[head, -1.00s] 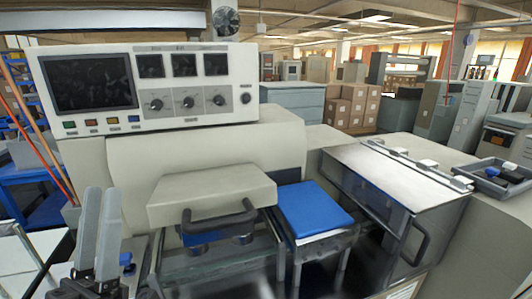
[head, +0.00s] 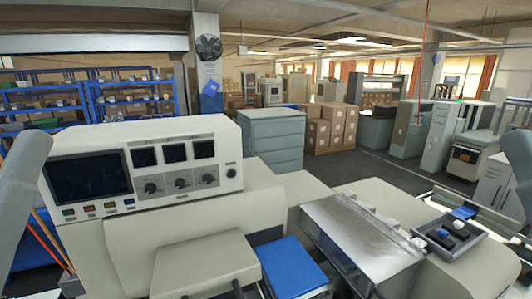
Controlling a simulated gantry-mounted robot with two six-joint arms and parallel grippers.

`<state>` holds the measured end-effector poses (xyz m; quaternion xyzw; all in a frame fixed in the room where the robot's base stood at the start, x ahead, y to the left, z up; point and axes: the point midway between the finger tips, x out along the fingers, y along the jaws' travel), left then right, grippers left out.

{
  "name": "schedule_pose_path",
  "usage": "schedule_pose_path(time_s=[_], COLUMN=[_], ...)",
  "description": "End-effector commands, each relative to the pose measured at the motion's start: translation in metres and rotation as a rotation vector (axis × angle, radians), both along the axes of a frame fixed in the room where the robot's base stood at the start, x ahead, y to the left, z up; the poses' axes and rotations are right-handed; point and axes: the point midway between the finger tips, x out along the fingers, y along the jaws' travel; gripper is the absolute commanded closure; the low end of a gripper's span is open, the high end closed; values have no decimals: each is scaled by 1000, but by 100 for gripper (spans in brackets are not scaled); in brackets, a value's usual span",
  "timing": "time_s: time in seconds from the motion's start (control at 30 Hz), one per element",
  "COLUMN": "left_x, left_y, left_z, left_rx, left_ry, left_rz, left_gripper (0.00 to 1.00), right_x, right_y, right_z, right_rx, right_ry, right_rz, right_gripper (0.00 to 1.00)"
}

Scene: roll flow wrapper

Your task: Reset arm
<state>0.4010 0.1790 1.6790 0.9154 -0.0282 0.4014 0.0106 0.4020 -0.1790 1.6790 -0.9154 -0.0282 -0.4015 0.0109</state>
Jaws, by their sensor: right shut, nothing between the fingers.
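My right gripper (head: 518,152) shows only as a grey, rounded part cut off by the right edge, beside the machine and apart from it. It is shut and empty; its fingers are hard to make out. A similar grey part of my left arm stands at the left edge, and no left fingers show. The cream wrapping machine (head: 120,240) fills the lower left, with a control panel (head: 175,165) of dark screens, knobs and coloured buttons. A blue pad (head: 290,268) lies right of its cream cover (head: 205,265).
A metal-topped guard (head: 365,240) stands right of the blue pad. A dark tray (head: 450,247) with small blue, black and white items lies at the right. Blue shelving (head: 125,100), a grey-green cabinet (head: 272,140) and stacked cartons (head: 332,128) stand behind, with open floor at the right.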

Motion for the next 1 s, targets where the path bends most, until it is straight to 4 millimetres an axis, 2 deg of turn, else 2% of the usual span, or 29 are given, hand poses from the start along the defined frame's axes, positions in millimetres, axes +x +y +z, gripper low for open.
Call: schedule_pose_path(time_s=[0.03,0.1,0.2,0.3,0.43,1.0], left_x=[0,0,0,0,0,0], left_y=[0,0,0,0,0,0], left_z=[53,86,123,145,153,149], left_rx=[0,0,0,0,-1,-1], left_ry=[0,0,1,1,1,1], left_rz=[0,0,0,0,-1,-1], left_gripper=[54,54,54,54,54,54], right_x=[0,0,0,0,0,0], right_y=[0,0,0,0,0,0], right_z=[53,86,123,145,153,149], right_rx=[0,0,0,0,0,0], right_ry=[0,0,0,0,1,1], right_rz=[0,0,0,0,0,0], right_gripper=[100,100,100,100,100,100])
